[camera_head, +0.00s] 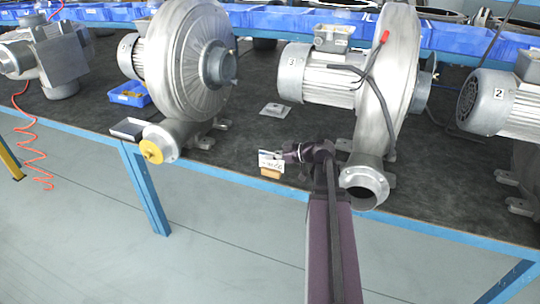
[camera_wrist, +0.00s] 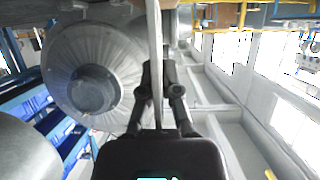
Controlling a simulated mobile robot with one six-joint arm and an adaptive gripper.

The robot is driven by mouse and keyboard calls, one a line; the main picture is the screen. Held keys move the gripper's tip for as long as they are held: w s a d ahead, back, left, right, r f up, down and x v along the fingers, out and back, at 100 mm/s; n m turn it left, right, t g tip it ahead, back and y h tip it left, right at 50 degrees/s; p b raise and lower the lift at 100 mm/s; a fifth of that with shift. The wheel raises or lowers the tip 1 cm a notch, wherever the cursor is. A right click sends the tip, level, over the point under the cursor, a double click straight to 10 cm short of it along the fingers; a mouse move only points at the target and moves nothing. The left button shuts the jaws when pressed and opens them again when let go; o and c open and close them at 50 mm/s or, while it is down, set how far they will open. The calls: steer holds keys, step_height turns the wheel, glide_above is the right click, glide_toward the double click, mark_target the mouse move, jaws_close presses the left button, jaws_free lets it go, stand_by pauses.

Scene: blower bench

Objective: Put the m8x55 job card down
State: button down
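The job card (camera_head: 271,161) is a small white upright card with dark print too small to read surely. It is at the bench's front edge in the head view, left of my gripper (camera_head: 291,153). A small tan wooden block (camera_head: 271,173) shows directly below it; I cannot tell whether they touch. In the wrist view the card (camera_wrist: 155,45) is a pale edge-on strip between the two dark fingers of my gripper (camera_wrist: 159,75), which are closed on it. I cannot tell whether the card clears the bench top.
A flat pale plate (camera_head: 276,110) lies there. A yellow-capped outlet (camera_head: 152,151), a small tray (camera_head: 127,129) and a blue bin (camera_head: 130,94) are left. An open outlet (camera_head: 362,186) is close right.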

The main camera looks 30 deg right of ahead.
steer(key=shift+r, duration=0.15)
stand_by(0.3)
step_height(320, 180, up, 13)
steer(key=p, duration=1.3)
steer(key=shift+s, duration=0.1)
